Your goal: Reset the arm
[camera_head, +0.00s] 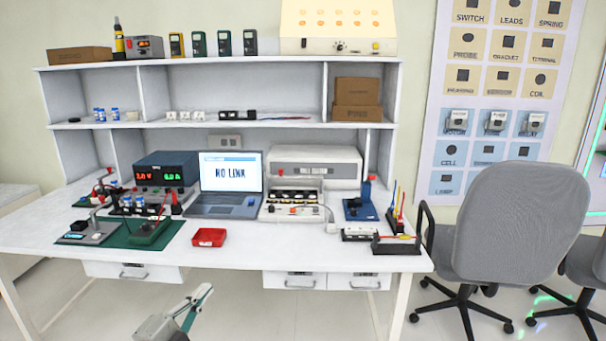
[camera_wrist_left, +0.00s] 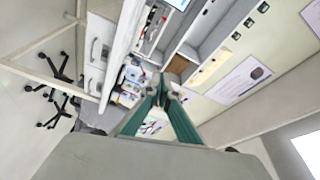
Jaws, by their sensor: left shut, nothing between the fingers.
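My left gripper (camera_head: 205,290) shows at the bottom of the head view, in front of the desk and below its top. Its green fingers are together and hold nothing. In the left wrist view the fingertips (camera_wrist_left: 163,90) meet near the middle, with the desk and shelves tilted behind them. My right gripper is in neither view.
The white desk (camera_head: 300,248) carries a laptop (camera_head: 230,185), a power supply (camera_head: 165,178), a red tray (camera_head: 209,237), a green mat (camera_head: 120,240) and several small parts. A grey chair (camera_head: 520,220) stands at the right. The floor around my left gripper is clear.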

